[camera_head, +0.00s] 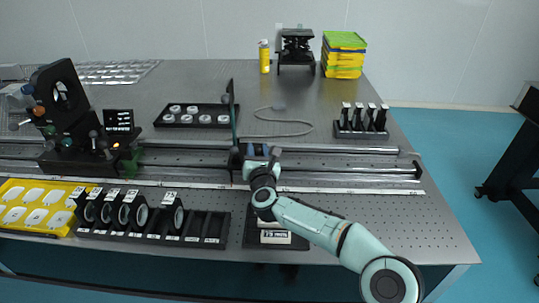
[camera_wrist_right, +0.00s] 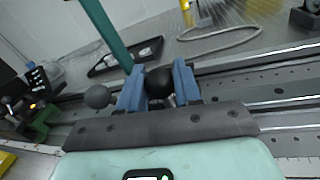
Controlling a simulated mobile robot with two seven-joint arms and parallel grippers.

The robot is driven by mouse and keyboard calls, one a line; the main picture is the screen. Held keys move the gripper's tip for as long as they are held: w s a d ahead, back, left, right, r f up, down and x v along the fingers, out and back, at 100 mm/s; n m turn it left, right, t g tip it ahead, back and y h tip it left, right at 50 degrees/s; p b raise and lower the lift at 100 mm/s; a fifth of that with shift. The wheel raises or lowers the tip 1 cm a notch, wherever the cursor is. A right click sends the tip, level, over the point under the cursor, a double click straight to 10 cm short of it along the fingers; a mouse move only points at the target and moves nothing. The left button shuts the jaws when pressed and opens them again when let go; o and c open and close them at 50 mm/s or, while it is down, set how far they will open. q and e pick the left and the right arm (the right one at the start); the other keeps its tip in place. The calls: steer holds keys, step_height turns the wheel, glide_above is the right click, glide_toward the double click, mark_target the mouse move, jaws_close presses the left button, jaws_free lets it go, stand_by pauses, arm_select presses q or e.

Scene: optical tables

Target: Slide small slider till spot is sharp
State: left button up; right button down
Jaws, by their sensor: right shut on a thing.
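A small dark slider (camera_head: 236,160) sits on the long rail (camera_head: 330,150) near the middle of the table. It stands by a thin upright green plate (camera_head: 233,120), seen nearly edge-on; the plate also shows in the wrist view (camera_wrist_right: 105,32). My right gripper (camera_head: 258,151) is at the slider. In the wrist view its blue fingers (camera_wrist_right: 158,84) are shut on a black ball knob (camera_wrist_right: 159,81). A grey ball knob (camera_wrist_right: 97,96) is just left of the fingers. No light spot can be made out on the plate. My left gripper is not in view.
A dark optical stand (camera_head: 65,110) with a small orange light is at the rail's left. A black tray (camera_head: 195,115) lies behind the rail. A lens rack (camera_head: 150,225) and yellow tray (camera_head: 38,206) are in front. A loose cable (camera_head: 285,122) lies behind.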

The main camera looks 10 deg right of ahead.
steer(key=shift+d, duration=0.2)
steer(key=c, duration=0.8)
jaws_free()
steer(key=s, duration=0.8)
steer(key=s+a, duration=0.1)
steer(key=s, duration=0.3)
steer(key=shift+s, duration=0.75)
steer(key=shift+a, duration=0.1)
